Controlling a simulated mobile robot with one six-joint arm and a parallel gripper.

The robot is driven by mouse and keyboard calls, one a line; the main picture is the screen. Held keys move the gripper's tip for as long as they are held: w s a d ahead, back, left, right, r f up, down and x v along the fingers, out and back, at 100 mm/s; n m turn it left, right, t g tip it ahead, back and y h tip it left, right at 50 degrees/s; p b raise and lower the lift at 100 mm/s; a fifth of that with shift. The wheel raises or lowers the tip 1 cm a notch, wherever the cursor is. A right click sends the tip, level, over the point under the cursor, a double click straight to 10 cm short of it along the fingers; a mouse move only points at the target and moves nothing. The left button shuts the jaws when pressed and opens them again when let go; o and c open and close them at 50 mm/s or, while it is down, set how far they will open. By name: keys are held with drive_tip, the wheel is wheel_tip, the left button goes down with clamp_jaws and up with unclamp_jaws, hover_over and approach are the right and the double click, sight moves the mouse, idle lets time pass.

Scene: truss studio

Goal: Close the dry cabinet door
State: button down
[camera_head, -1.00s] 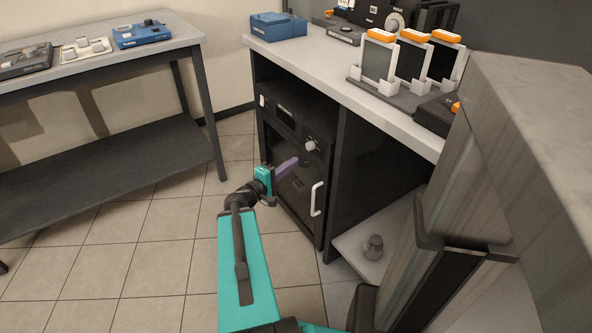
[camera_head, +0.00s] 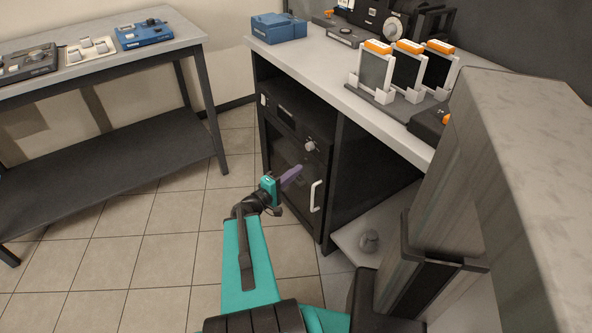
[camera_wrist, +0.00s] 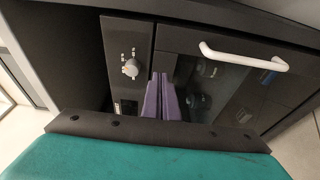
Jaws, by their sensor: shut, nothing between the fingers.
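The dry cabinet (camera_head: 290,120) is a dark unit under the counter, with a control strip and a round knob (camera_head: 310,146) above its door. The dark glass door (camera_head: 300,206) has a white bar handle (camera_head: 316,196) on its right side. The door looks flush or nearly flush with the front; a small gap cannot be ruled out. My gripper (camera_head: 298,169), with purple fingers, is shut and empty in front of the door's upper part, left of the handle. In the wrist view the fingers (camera_wrist: 162,80) point at the door near the control strip; contact cannot be told.
An open dark bay is right of the cabinet, with a small grey weight (camera_head: 369,241) on its low shelf. The white counter (camera_head: 340,80) above carries a blue box (camera_head: 278,27) and framed panels. A workbench (camera_head: 110,60) stands left. Tiled floor between is clear.

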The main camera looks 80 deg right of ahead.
drive_tip(key=shift+s+a+p, duration=0.2)
drive_tip(key=shift+a+p, duration=0.1)
drive_tip(key=shift+p, duration=0.2)
drive_tip(key=shift+a, duration=0.1)
idle(0.3)
